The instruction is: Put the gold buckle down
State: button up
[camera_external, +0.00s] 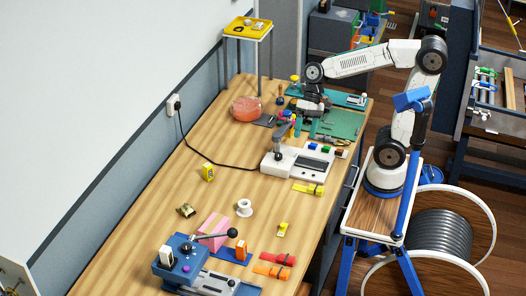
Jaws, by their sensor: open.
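A small gold-brown metal piece (185,210), which looks like the gold buckle, lies on the wooden table near the wall side. It is well apart from my gripper (310,108). My gripper is over the far part of the table, above the green mats, and is open. Its fingertips are small and partly lost among the parts below, so I cannot tell whether anything touches them.
A white device with a lever (298,163) stands mid-table, its black cord running to a wall outlet (173,105). A blue lever press (185,258), a white spool (244,208) and colored straps (272,271) are in front. A yellow tray (247,28) stands at the back.

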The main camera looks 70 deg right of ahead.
jog(key=s+d+n+t+h, duration=0.1)
jog(key=s+d+n+h, duration=0.3)
jog(key=s+d, duration=0.8)
jog(key=shift+d+f+h, duration=0.45)
jog(key=shift+d+h, duration=0.05)
jog(key=shift+h, duration=0.5)
